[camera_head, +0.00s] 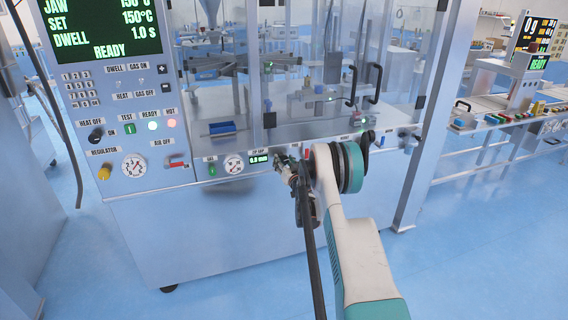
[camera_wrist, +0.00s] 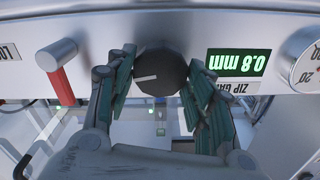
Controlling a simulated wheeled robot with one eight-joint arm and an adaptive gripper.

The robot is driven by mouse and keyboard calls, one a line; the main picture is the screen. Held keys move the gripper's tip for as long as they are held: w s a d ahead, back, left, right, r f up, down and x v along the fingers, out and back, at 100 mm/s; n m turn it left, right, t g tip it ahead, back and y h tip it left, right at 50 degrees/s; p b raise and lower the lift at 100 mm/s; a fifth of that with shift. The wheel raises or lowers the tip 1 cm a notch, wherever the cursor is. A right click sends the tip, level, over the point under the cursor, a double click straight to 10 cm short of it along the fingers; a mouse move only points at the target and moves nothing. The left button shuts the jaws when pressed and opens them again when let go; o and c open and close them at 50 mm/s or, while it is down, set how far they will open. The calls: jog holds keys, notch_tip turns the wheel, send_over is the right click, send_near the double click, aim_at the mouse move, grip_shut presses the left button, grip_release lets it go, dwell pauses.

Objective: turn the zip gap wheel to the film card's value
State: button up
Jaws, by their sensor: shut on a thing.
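The zip gap wheel (camera_wrist: 161,72) is a dark round knob with a pale pointer line on the machine's front panel. My gripper (camera_wrist: 160,85) has its green-padded fingers around it, one on each side, and is shut on it. The green zip gap display (camera_wrist: 239,63) reads 0.8 mm, upside down in the wrist view. It also shows in the head view (camera_head: 259,159), just left of my gripper (camera_head: 284,163), which hides the wheel there. I cannot make out a film card in either view.
A red-handled lever (camera_wrist: 60,75) stands close beside the wheel in the wrist view, and a dial gauge (camera_wrist: 305,68) is on the other side. In the head view the panel has a regulator knob (camera_head: 104,172) and a red valve handle (camera_head: 177,163). Clear blue floor lies in front.

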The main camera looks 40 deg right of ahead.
jog(key=shift+f, duration=0.1)
jog(key=o, duration=1.1)
jog(key=v, duration=1.2)
